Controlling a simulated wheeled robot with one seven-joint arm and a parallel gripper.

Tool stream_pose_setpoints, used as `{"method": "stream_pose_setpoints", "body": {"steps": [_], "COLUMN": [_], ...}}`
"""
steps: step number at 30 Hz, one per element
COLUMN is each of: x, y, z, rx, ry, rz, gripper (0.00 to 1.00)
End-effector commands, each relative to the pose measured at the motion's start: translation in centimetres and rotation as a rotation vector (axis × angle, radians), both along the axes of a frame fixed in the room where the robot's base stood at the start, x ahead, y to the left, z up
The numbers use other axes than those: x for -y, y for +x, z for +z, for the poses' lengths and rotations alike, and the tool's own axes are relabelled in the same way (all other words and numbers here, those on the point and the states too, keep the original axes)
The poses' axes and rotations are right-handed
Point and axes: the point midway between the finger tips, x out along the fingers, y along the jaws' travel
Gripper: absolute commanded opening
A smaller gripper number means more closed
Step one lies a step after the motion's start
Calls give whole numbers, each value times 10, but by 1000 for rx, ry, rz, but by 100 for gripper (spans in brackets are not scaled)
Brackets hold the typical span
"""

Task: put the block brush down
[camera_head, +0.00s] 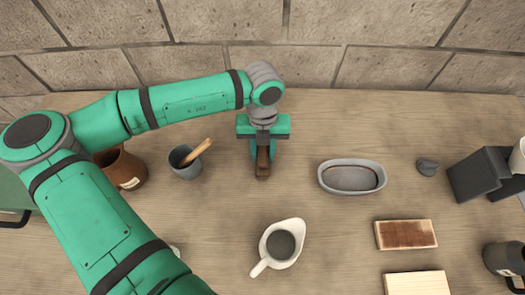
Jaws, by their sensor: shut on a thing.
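The upper part of the brush is hidden by my gripper. From this angle I cannot tell whether the brush touches the table.
A grey cup (186,168) with a wooden handle in it and a brown jug (122,170) stand left. A grey oval dish (352,190) is right, a white pitcher (278,262) in front. A brown-topped block (405,235) lies front right. The wooden table (215,225) is bare between them.

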Motion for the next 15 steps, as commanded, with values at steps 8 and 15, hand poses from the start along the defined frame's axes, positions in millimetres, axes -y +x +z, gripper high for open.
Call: {"method": "stream_pose_setpoints", "body": {"steps": [8,15], "x": [-1,-1], "y": [0,0], "z": [-1,-2], "rx": [1,1], "ry": [-1,0], "rz": [2,2], "gripper": [4,46]}}
